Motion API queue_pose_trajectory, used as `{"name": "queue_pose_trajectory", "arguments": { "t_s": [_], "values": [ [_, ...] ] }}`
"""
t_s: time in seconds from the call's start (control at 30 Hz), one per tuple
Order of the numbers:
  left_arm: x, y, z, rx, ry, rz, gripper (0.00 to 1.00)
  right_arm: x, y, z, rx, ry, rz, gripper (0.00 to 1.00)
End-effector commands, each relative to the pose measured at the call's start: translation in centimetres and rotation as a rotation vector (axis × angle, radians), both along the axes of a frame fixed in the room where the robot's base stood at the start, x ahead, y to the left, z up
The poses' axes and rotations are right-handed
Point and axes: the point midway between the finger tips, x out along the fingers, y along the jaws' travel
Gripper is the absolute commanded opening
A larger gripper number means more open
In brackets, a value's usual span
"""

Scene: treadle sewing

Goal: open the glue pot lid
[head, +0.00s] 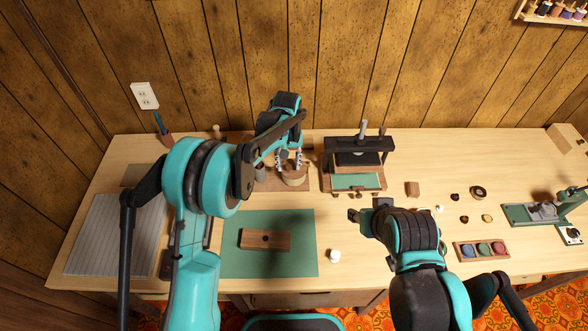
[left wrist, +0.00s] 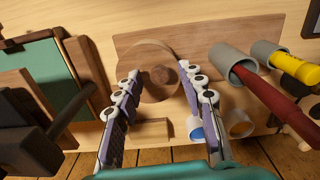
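The glue pot appears to be the round wooden pot (head: 295,178) on a wooden board at the back of the table. In the left wrist view its round lid (left wrist: 146,88) carries a darker knob (left wrist: 162,75), and the lid looks seated on the pot. My left gripper (head: 287,162) is above the pot in the head view. In the left wrist view the left gripper (left wrist: 160,88) is open, with one finger on each side of the lid and knob; I cannot tell whether they touch. My right gripper (head: 357,215) is over the table right of the green mat, its fingers too small to read.
A black-framed press (head: 357,155) stands just right of the pot. A grey holder with a red handle (left wrist: 265,92) and a yellow tool (left wrist: 296,68) is beside it. A green mat (head: 240,275) bears a wooden block (head: 265,240). A small white item (head: 335,256) lies near the mat.

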Motion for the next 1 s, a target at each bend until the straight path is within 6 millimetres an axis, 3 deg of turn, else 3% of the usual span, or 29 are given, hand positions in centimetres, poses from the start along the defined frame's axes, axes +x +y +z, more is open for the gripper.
{"name": "queue_pose_trajectory", "arguments": {
  "t_s": [0.53,1.0],
  "values": [
    [0.0,0.0,0.0,0.0,0.0,0.0,0.4,0.0,0.0,0.0,0.0,0.0,0.0,0.4],
    [0.0,0.0,-1.4,0.0,0.0,0.0,0.4,0.0,0.0,-0.9,0.0,0.0,0.0,0.4]
  ]
}}
